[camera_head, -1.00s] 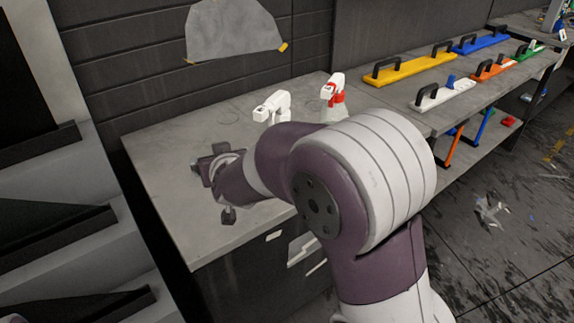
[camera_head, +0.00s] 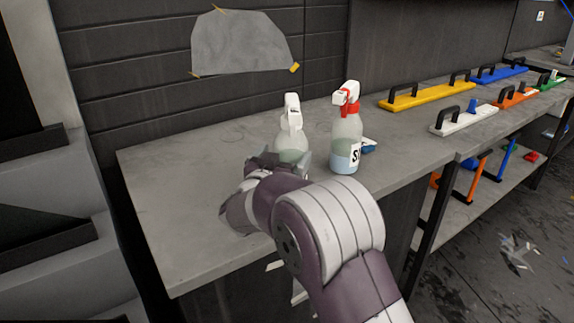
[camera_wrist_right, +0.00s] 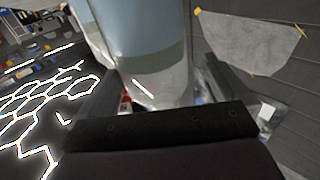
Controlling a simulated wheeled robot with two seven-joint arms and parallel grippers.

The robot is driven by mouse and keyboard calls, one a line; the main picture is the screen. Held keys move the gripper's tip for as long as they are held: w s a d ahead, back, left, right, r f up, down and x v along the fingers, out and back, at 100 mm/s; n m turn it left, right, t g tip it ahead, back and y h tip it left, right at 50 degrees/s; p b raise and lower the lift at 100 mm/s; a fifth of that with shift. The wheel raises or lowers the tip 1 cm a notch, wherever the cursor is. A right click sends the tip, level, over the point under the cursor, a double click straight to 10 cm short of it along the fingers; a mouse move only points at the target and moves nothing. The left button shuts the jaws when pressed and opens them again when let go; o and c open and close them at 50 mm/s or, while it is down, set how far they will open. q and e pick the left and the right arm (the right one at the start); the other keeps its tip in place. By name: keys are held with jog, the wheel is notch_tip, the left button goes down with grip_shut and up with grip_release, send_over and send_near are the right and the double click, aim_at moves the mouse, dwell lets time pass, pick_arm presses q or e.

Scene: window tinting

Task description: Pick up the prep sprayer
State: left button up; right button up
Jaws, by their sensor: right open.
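Two spray bottles stand on the grey workbench. One is a pale bottle with an all-white spray head (camera_head: 291,122). The other has a red-and-white head (camera_head: 346,130), bluish liquid and a label partly showing an "S". My right gripper (camera_head: 280,161) is at the lower body of the white-headed bottle and hides its base. In the right wrist view a bottle (camera_wrist_right: 145,50) stands between the two open fingers of my right gripper (camera_wrist_right: 155,98). Contact cannot be told. The label text is too hidden to read. My left gripper is not in view.
The workbench (camera_head: 160,205) is bare on its left side. Yellow (camera_head: 428,96), white (camera_head: 463,119) and other coloured handled tools lie to the right. A grey sheet (camera_head: 238,45) is taped to the wall.

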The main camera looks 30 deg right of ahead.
jog(key=x, duration=0.2)
jog(key=shift+w+d, duration=0.2)
jog(key=shift+w, duration=0.05)
jog(key=c, duration=1.2)
jog(key=shift+c, duration=0.2)
jog(key=shift+r, duration=0.1)
